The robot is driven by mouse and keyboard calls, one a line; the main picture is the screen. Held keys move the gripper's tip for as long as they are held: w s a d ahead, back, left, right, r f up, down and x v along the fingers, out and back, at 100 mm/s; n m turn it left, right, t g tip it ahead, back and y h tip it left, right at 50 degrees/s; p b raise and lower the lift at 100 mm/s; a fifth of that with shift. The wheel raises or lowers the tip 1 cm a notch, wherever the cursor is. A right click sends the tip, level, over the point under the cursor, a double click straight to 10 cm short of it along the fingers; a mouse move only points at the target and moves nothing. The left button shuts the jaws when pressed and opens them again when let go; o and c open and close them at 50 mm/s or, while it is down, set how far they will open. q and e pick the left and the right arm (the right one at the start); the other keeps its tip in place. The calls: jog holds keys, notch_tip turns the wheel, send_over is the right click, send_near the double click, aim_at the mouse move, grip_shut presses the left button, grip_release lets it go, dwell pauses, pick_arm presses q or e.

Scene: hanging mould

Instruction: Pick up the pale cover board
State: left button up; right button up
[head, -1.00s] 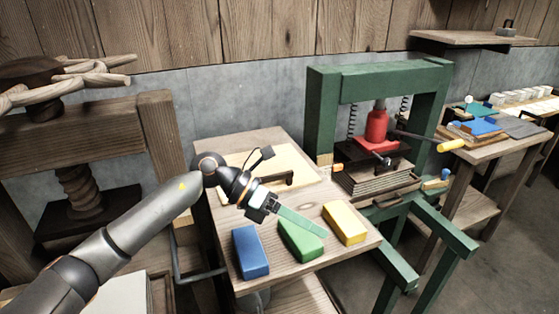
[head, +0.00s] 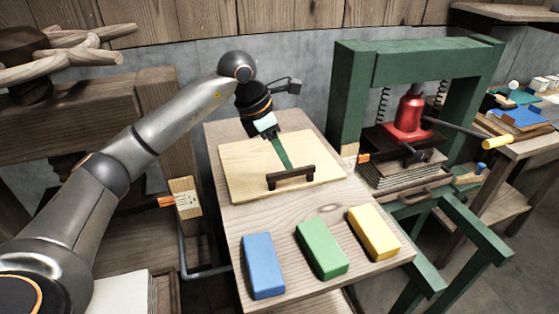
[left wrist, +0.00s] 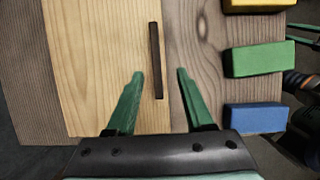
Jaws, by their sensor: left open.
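The pale cover board (head: 240,160) lies flat on the wooden table, with a dark bar handle (head: 291,178) near its front edge. The board (left wrist: 95,60) and its handle (left wrist: 156,60) also show in the left wrist view. My left gripper (head: 288,166) is over the board, close behind the handle. In the left wrist view the left gripper's green fingers (left wrist: 160,72) are apart, one on each side of the handle's line, with nothing held. I cannot tell the exact height of the fingertips above the board. My right gripper is not recognisable in these views.
Blue (head: 263,266), green (head: 322,249) and yellow (head: 374,232) blocks stand along the front of the table (head: 220,130). A green press (head: 350,90) with a red jack (head: 408,115) stands to the right. A wooden screw press (head: 80,110) is at the left.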

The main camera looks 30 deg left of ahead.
aim_at(291, 172)
pick_arm(q)
jog(key=x, duration=0.3)
jog(key=p+x, duration=0.1)
jog(key=x, duration=0.2)
jog(key=shift+w+f, duration=0.3)
jog(key=shift+w, duration=0.05)
jog(key=shift+f, duration=0.15)
jog(key=shift+f, duration=0.25)
jog(key=shift+c, duration=0.2)
grip_shut()
jog(key=shift+r, duration=0.1)
dwell(1.2)
